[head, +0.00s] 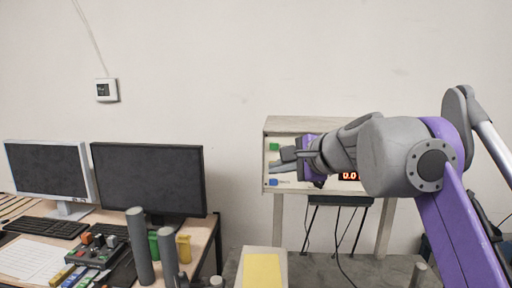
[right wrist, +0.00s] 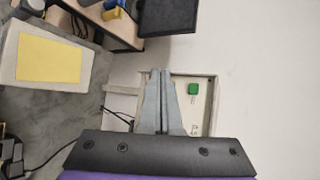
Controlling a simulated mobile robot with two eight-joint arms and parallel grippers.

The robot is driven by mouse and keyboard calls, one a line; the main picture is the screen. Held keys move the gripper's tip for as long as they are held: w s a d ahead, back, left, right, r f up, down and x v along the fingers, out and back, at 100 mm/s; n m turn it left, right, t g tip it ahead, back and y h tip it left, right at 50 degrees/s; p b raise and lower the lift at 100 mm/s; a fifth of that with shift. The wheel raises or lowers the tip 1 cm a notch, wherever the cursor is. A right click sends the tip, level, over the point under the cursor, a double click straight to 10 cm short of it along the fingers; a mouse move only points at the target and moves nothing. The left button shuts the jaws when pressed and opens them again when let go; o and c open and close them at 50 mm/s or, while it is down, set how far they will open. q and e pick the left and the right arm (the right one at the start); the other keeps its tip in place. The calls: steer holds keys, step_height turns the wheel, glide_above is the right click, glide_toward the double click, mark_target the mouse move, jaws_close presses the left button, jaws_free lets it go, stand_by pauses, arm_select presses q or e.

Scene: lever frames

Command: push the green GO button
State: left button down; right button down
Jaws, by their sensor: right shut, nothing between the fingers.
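The green GO button (head: 274,146) is at the upper left of the front of a pale control box (head: 290,124). It also shows in the right wrist view (right wrist: 194,88), to the right of my fingertips and not covered. My right gripper (head: 272,167) is shut and empty. Its fingers point left across the front of the box, below the green button in the head view. In the right wrist view the fingertips (right wrist: 161,72) lie together beside the button, apart from it in the picture. The gripper hides the middle of the box. My left gripper is not in view.
A blue button (head: 273,182) sits lower left on the box, and a red-digit display (head: 348,176) is to the right. A desk with two monitors (head: 148,180) stands left. A pale block with a yellow top (head: 263,270) is in front.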

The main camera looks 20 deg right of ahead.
mark_target(274, 146)
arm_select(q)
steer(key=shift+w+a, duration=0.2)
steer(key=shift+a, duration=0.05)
arm_select(e)
steer(key=shift+w+r+m, duration=0.25)
steer(key=shift+r+m, duration=0.05)
steer(key=shift+r, duration=0.3)
steer(key=shift+d, duration=0.1)
